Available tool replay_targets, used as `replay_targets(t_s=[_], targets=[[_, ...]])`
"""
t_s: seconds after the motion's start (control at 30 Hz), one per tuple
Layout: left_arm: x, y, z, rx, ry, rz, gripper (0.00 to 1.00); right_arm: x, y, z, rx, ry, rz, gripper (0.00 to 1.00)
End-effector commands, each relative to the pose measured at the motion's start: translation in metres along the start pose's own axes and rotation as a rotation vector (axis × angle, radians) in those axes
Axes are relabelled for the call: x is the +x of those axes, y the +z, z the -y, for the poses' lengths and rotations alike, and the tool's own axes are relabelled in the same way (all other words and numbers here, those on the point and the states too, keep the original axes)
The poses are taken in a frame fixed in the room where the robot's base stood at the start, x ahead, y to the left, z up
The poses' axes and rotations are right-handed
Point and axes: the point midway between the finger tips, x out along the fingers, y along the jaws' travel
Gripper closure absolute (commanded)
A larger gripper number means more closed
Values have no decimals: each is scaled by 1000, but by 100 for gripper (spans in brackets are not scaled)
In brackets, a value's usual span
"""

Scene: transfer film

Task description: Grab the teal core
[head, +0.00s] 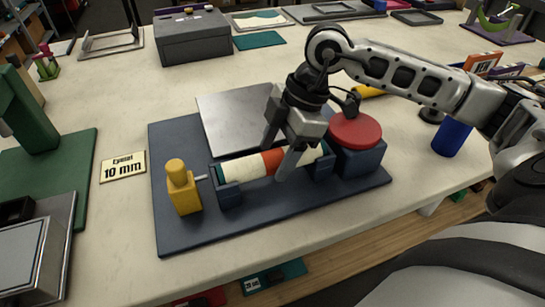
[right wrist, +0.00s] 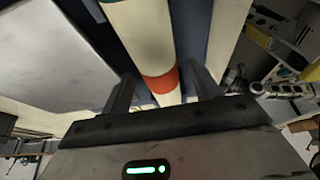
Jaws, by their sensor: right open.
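A cream roll (head: 240,168) with an orange-red band (head: 272,161) lies across a dark blue cradle (head: 230,194). Its ends show teal-green edges, which may be the teal core (head: 221,172); most of any core is hidden. My right gripper (head: 277,160) is over the roll near the band, fingers apart and pointing down. In the right wrist view the roll (right wrist: 143,32) runs between the open fingers of my right gripper (right wrist: 164,92), with the band (right wrist: 160,82) near the palm. I cannot tell whether the fingers touch it. My left gripper is not in view.
A yellow block (head: 183,188) with a pin stands left of the roll, and a red disc (head: 355,130) on a blue block stands right. A grey plate (head: 232,118) lies behind. A "10 mm" sign (head: 123,167) and green stand (head: 37,130) are farther left.

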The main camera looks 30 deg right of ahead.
Motion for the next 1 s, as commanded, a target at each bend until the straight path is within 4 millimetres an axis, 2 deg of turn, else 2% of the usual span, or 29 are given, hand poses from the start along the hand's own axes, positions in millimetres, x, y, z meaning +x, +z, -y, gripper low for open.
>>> replay_targets(t_s=[0.27, 0.3, 0.47, 0.8, 1.0], targets=[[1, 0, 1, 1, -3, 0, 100, 6, 0, 0, 0, 1, -1, 38], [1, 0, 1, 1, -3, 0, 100, 6, 0, 0, 0, 1, -1, 44], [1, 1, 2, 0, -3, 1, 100, 6, 0, 0, 0, 1, -1, 88], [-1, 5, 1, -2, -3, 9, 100, 4, -1, 0, -1, 2, -1, 88], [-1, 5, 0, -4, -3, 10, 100, -11, -8, -1, -2, 5, -3, 88]])
